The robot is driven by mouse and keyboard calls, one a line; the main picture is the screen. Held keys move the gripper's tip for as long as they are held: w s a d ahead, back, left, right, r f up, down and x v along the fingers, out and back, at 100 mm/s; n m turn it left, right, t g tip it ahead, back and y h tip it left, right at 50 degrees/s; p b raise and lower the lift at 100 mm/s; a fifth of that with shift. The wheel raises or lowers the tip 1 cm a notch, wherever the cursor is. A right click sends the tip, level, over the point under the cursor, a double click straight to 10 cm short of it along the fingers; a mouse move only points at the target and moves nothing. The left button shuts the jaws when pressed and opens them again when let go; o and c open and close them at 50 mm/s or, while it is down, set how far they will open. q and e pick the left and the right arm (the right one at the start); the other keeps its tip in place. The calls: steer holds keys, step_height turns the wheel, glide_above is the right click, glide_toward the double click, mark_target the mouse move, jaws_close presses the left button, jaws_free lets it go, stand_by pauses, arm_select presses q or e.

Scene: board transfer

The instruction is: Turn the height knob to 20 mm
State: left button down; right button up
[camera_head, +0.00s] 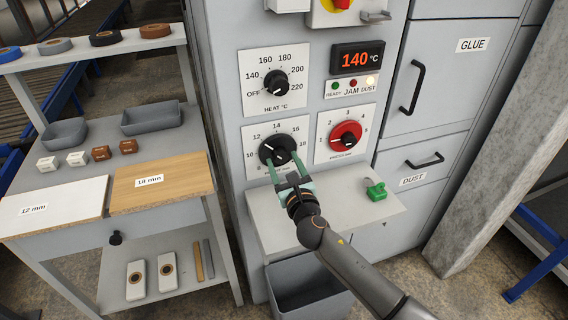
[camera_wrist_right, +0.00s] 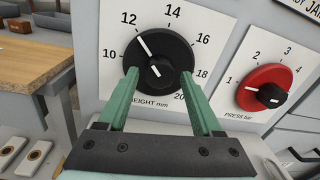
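My right gripper (camera_head: 273,168) is in front of the knob's lower part. In the wrist view its green fingertips (camera_wrist_right: 159,76) stand apart, one on each side of the central grip, with visible gaps. Whether they touch the dial is unclear. My left gripper is not in view.
The red press knob (camera_head: 346,134) is close on the right. A shelf with a green object (camera_head: 376,191) lies below. A bench with boards (camera_head: 160,183) stands left.

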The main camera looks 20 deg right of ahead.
jaws_close()
stand_by(0.3)
